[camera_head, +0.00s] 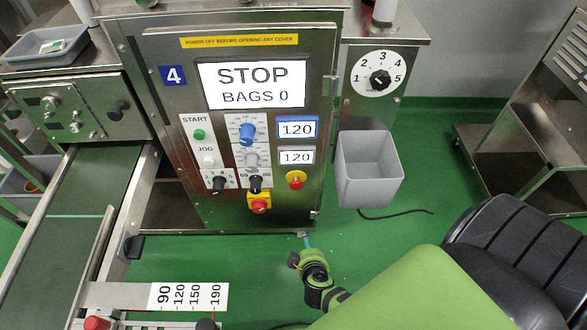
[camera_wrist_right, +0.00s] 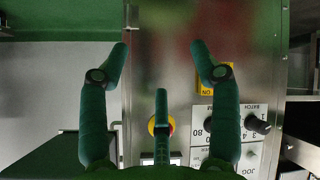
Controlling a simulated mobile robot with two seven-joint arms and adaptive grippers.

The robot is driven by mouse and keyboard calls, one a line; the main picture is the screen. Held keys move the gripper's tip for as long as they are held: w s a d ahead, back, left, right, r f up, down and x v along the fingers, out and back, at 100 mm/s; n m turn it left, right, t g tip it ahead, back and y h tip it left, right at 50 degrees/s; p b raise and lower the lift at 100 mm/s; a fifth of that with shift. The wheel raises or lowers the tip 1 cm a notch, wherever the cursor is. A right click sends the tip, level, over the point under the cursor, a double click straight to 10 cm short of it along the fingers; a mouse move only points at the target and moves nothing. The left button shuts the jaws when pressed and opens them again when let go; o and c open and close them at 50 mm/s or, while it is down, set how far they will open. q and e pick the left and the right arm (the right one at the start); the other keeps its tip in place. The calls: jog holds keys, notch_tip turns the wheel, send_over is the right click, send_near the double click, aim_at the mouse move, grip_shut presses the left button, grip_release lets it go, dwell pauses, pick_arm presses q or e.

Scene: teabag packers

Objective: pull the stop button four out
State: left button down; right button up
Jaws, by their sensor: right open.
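The stop button four is a red mushroom button on a yellow collar (camera_head: 295,180), low on the right of the front panel of the machine marked 4 (camera_head: 172,76). Whether it is in or out I cannot tell. In the right wrist view, which is upside down, the stop button (camera_wrist_right: 152,124) is partly hidden behind a green finger. My right gripper (camera_wrist_right: 160,48) is open and empty, its two outer fingers spread wide. In the head view my right gripper (camera_head: 303,255) shows small, below the button and apart from it. My left gripper is out of view.
A red and yellow switch (camera_head: 259,203) sits left of and below the button. Above are black, blue and grey knobs and two 120 displays. The screen (camera_head: 253,86) reads STOP, BAGS 0. A grey bin (camera_head: 369,170) hangs to the right. A conveyor (camera_head: 75,220) runs along the left.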

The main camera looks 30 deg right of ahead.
jog(key=w+d+r+m+t+h+b, duration=0.2)
jog(key=w+r+t+h+b, duration=0.15)
jog(key=w+b, duration=0.45)
jog(key=m+t+h+b, duration=0.2)
jog(key=m+t+b, duration=0.1)
jog(key=b, duration=0.2)
send_near(297, 187)
jog(key=x, duration=0.4)
jog(key=shift+w+d, duration=0.1)
jog(key=shift+w, duration=0.05)
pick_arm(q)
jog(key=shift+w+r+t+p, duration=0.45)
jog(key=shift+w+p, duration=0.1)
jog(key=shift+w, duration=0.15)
pick_arm(e)
jog(key=shift+t+y, duration=0.25)
jog(key=x, duration=0.6)
jog(key=shift+w+d+f, duration=0.15)
jog(key=shift+w, duration=0.05)
grip_shut()
